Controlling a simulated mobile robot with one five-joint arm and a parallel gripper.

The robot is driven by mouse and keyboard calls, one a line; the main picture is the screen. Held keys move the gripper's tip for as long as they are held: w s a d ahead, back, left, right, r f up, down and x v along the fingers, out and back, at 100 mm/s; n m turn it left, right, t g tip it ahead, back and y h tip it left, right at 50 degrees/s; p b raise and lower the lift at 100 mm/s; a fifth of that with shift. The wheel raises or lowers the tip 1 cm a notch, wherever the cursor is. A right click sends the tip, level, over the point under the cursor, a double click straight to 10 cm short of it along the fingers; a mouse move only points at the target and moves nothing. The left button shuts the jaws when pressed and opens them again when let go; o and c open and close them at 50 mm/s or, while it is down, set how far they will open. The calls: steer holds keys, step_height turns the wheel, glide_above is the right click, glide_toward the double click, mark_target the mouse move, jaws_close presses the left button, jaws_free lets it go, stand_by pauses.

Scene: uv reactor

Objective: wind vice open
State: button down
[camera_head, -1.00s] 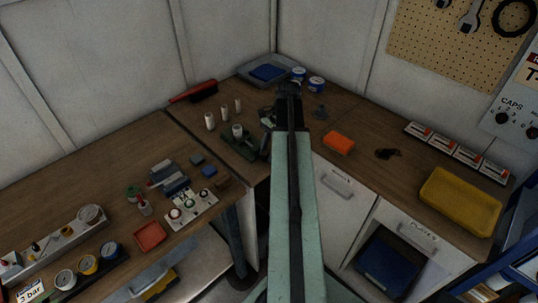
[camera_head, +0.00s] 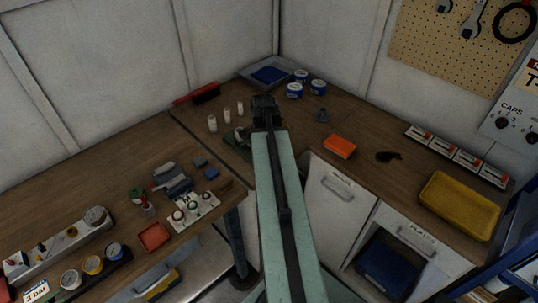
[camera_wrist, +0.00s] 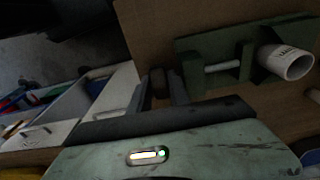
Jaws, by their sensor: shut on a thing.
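The green vice (camera_wrist: 240,68) lies across the upper right of the wrist view, with a pale screw rod (camera_wrist: 222,66) between its upright blocks. A white cylinder with dark print (camera_wrist: 286,63) sits in the vice at the right. My gripper (camera_wrist: 160,84) is at the vice's left end, shut on a dark, rounded piece in line with the rod, apparently the vice handle (camera_wrist: 158,80). In the head view the vice (camera_head: 237,142) is partly hidden behind my arm, and my gripper (camera_head: 265,106) hides the handle.
Several small white cylinders (camera_head: 212,124) stand behind the vice. Blue-labelled tins (camera_head: 295,91), a grey tray (camera_head: 252,72) and an orange box (camera_head: 340,146) are on the bench. A red brush (camera_head: 205,94) lies at the back wall. Bench around the orange box is mostly clear.

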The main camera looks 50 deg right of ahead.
steer(key=c, duration=1.5)
jaws_free()
steer(key=shift+r, duration=0.1)
steer(key=r+p, duration=0.8)
steer(key=shift+a, duration=0.35)
steer(key=shift+f, duration=0.2)
